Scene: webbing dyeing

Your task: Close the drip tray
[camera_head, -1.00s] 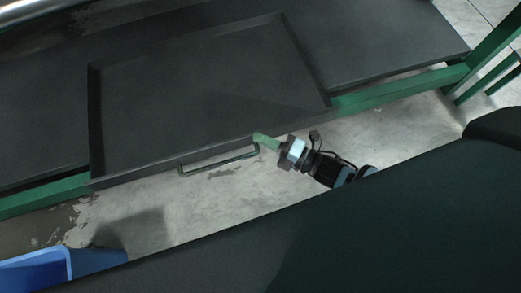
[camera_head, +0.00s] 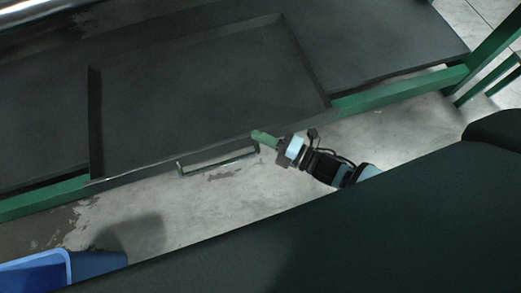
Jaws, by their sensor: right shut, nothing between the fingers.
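The drip tray (camera_head: 200,95) is a dark, shallow, rectangular tray set in a green-framed machine. Its front edge sticks out slightly past the green rail. A thin metal bar handle (camera_head: 218,164) runs along its front side. My right gripper (camera_head: 258,136), with green fingertips, is shut and empty at the tray's front edge, just above the right end of the handle. I cannot tell whether its tips touch the tray. My left gripper is not in view.
The green frame rail (camera_head: 400,92) runs along both sides of the tray, with a green post (camera_head: 495,45) at right. A blue bin (camera_head: 65,270) stands on the floor at lower left. The concrete floor (camera_head: 190,215) before the tray is clear.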

